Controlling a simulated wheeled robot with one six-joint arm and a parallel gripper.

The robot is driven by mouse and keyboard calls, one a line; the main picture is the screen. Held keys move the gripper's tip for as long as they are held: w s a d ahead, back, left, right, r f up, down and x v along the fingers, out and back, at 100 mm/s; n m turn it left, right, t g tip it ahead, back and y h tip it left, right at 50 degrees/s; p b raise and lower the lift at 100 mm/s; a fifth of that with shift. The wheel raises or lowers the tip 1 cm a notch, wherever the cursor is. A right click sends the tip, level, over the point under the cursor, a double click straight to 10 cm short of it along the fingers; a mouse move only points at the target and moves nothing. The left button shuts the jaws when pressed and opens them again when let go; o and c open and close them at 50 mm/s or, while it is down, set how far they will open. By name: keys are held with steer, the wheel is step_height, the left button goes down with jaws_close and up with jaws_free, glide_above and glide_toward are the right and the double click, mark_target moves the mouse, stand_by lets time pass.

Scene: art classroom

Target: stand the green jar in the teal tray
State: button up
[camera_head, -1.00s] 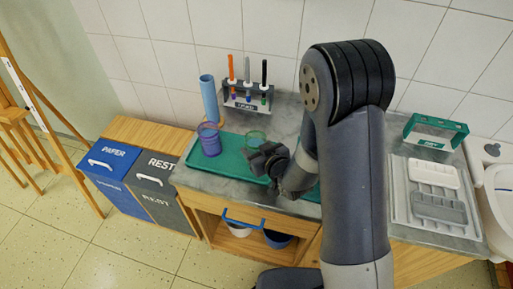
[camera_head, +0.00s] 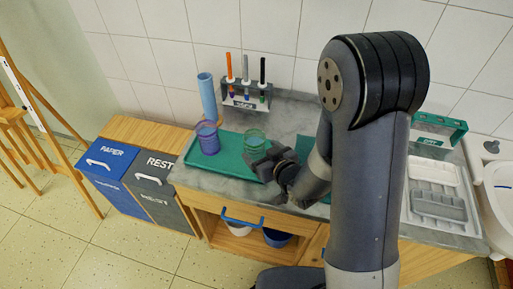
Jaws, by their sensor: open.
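The green jar (camera_head: 255,138) is a see-through green cylinder standing upright. It appears to stand on the teal tray (camera_head: 228,163), toward the tray's right part. My gripper (camera_head: 262,165) is open, just in front of the jar in the picture, and its dark fingers cover the jar's lower part. I cannot tell whether the fingers touch the jar. A purple jar (camera_head: 208,139) stands upright on the tray to the left of the green jar.
A blue cylinder (camera_head: 207,96) stands behind the tray. A rack with markers (camera_head: 246,98) is against the wall. To the right are a green holder (camera_head: 438,128) and a grey tray (camera_head: 436,200). My arm hides the counter's middle.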

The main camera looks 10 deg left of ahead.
steer(key=v, duration=0.7)
steer(key=shift+s+d, duration=0.15)
steer(key=shift+d, duration=0.05)
steer(key=shift+r, duration=0.1)
steer(key=shift+c, duration=0.5)
